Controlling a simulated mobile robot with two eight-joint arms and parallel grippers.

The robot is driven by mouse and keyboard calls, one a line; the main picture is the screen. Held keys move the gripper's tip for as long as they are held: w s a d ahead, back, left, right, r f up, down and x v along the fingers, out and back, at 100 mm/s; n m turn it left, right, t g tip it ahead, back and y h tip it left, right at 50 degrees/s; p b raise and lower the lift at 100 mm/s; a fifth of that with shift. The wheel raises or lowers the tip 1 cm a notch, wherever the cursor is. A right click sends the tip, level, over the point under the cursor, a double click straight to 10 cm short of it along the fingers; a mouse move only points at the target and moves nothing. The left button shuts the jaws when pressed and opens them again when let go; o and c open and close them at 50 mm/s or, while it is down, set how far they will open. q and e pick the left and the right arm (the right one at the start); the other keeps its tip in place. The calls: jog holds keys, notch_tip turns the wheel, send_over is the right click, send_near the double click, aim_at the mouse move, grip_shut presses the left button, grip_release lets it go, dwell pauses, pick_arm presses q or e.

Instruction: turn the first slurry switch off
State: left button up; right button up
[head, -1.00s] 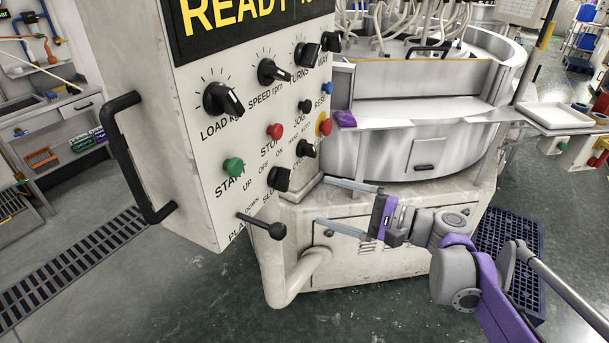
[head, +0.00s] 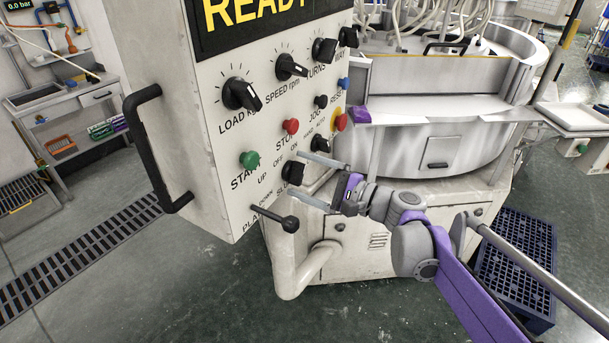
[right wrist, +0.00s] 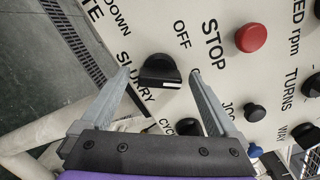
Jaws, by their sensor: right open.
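The slurry switch is a black rotary knob (head: 293,173) low on the white control panel, below the OFF and ON labels. It also shows in the right wrist view (right wrist: 160,72), with its white mark at the lower right end, turned away from the OFF label (right wrist: 182,34). My right gripper (head: 297,177) is open at the panel. In the right wrist view its fingers (right wrist: 160,74) stand on either side of the knob, with a gap on both sides. Whether the fingertips touch the panel I cannot tell. My left gripper is not in view.
A black-knobbed lever (head: 288,223) sticks out below the switch. Green START (head: 250,160) and red STOP (head: 290,127) buttons and a cycle knob (head: 320,144) are close by. A black handle (head: 150,150) is on the panel's left side. The lapping machine (head: 430,150) stands behind.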

jog(key=shift+c, duration=0.2)
jog(key=c, duration=1.3)
jog(key=shift+c, duration=0.2)
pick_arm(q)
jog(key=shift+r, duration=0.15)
pick_arm(e)
jog(key=n+p, duration=0.2)
jog(key=n, duration=0.4)
jog(key=shift+r+p, duration=0.1)
jog(key=shift+p, duration=0.2)
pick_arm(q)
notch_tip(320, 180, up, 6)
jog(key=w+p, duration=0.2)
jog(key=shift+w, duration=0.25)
pick_arm(e)
jog(key=n, duration=0.5)
jog(key=shift+n, duration=0.4)
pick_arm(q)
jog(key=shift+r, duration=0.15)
pick_arm(e)
jog(key=o, duration=1.4)
